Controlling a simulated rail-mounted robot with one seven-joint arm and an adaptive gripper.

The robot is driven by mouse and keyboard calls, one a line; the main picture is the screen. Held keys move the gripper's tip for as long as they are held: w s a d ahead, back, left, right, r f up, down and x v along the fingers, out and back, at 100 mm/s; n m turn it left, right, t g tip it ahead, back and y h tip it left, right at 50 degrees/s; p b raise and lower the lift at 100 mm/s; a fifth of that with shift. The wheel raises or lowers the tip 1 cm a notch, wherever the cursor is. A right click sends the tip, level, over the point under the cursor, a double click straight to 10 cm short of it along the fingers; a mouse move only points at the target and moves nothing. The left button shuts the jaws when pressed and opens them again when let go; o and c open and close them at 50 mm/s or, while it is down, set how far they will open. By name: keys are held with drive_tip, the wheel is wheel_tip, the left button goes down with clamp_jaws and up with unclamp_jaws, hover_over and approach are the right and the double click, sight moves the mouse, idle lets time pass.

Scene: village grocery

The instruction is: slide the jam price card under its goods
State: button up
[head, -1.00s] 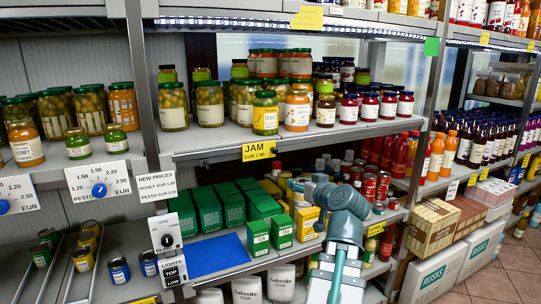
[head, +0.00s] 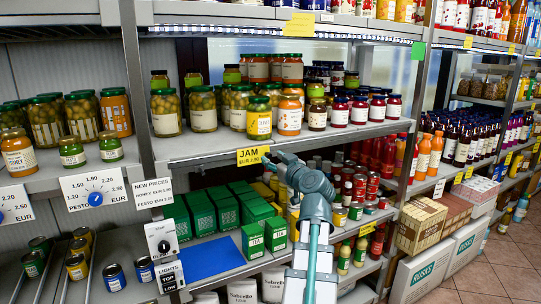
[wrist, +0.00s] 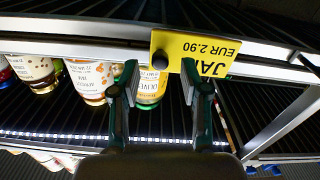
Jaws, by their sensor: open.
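The yellow jam price card (head: 253,155), reading JAM 2.90 EUR, is on the front edge of the middle shelf, below a yellow-labelled jar (head: 259,118). In the wrist view the card (wrist: 205,50) appears upside down, with a dark round knob (wrist: 160,61) on it. My gripper (wrist: 158,78) is open, its fingers on either side of the knob and apart from it. In the head view my gripper (head: 279,160) is at the card's right side. Dark red jars (head: 360,110) stand farther right on that shelf; their labels are too small to read.
An orange jar (head: 290,116) stands right of the yellow-labelled jar. A shelf post (head: 138,90) is on the left, with a pesto dial card (head: 94,190) beyond it. The shelf edge (head: 340,137) right of the card looks clear. Green boxes (head: 200,213) are below.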

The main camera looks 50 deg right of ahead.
drive_tip(key=shift+x, duration=1.35)
drive_tip(key=shift+c, duration=0.2)
clamp_jaws()
